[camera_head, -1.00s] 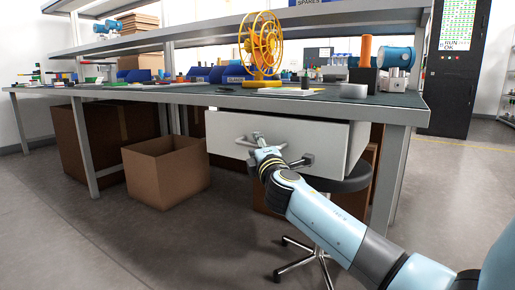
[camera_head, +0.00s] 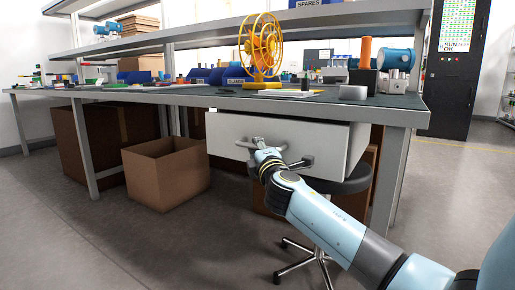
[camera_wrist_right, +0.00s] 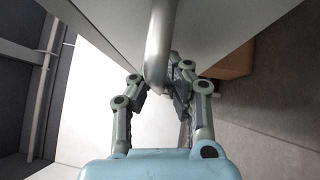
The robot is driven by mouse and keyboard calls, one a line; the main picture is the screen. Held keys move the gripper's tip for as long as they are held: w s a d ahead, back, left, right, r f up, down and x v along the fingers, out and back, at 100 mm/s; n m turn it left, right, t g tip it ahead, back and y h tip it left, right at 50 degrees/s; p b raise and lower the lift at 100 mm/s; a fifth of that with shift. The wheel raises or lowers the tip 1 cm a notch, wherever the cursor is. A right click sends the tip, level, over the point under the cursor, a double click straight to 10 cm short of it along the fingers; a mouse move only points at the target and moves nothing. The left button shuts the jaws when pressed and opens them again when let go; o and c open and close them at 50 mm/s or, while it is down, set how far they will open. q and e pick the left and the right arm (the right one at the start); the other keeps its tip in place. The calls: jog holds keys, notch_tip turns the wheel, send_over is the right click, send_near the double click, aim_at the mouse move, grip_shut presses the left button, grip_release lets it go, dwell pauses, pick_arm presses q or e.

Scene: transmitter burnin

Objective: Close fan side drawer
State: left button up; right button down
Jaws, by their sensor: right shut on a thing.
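The white drawer (camera_head: 228,128) sits under the bench top below the yellow fan (camera_head: 261,46). Its front stands out a little from the bench, and its right side shows. My right gripper (camera_head: 262,150) is at the grey bar handle (camera_head: 293,163) on the drawer front. In the right wrist view the handle (camera_wrist_right: 160,45) runs down between the two fingers of the right gripper (camera_wrist_right: 162,85), which is shut on it. The fingertips are partly hidden behind the bar. My left gripper is not in view.
The bench top (camera_head: 200,97) carries blue bins and small parts. A dark stool (camera_head: 345,184) stands under and beside the drawer, close to my right arm. An open cardboard box (camera_head: 165,180) is on the floor left of the drawer.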

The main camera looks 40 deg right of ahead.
jog(key=d, duration=0.1)
jog(key=w+d, duration=0.1)
jog(key=d+b, duration=0.1)
jog(key=d, duration=0.1)
jog(key=shift+w, duration=0.3)
jog(key=c, duration=1.3)
grip_release()
jog(key=shift+c, duration=0.2)
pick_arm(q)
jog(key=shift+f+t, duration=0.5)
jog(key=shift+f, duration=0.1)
pick_arm(e)
send_near(266, 143)
jog(key=shift+v, duration=1)
